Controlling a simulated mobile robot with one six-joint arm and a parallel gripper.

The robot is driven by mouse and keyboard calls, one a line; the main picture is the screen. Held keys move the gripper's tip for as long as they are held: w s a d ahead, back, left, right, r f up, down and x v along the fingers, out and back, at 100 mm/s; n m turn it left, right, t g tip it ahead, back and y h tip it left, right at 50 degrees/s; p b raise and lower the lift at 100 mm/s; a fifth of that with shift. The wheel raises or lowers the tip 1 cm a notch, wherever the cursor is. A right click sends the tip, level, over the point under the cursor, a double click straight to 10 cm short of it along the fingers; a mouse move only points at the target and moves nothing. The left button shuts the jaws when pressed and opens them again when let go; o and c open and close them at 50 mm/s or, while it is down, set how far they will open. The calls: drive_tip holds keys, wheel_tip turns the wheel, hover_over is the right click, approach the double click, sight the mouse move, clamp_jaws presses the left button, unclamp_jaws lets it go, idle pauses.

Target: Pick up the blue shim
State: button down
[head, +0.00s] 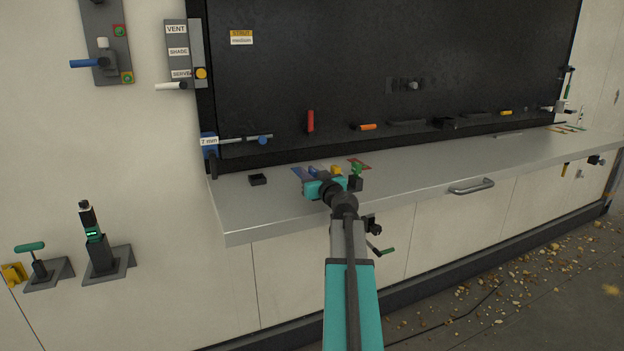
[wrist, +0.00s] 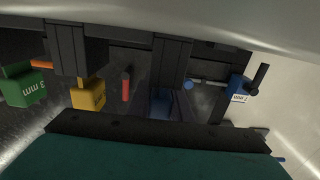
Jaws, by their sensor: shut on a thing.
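The blue shim (wrist: 160,105) is in the middle of the wrist view, between the dark fingers of my gripper (wrist: 162,98). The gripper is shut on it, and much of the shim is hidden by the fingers. In the head view the blue shim (head: 313,170) shows as a small blue patch just behind my teal gripper (head: 318,181), over the grey shelf. A dark block (wrist: 172,60) lies close to the shim in the wrist view. I cannot tell whether the shim touches it or is lifted clear.
A yellow block (wrist: 88,95) and a green block marked 3 mm (wrist: 22,90) stand beside the shim. A small black block (head: 257,180) sits at the shelf's left. The shelf's right part (head: 440,170) is mostly clear.

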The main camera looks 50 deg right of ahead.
drive_tip(key=shift+r, duration=0.15)
drive_tip(key=s+d+r+b, duration=0.2)
drive_tip(key=s+b, duration=0.1)
drive_tip(key=s, duration=0.4)
drive_tip(key=s+d+r+b, duration=0.2)
drive_tip(key=s+d+b, duration=0.1)
drive_tip(key=s, duration=0.5)
drive_tip(key=shift+r+b, duration=0.35)
drive_tip(key=shift+b, duration=0.05)
drive_tip(key=shift+s+d+f, duration=0.1)
idle(0.4)
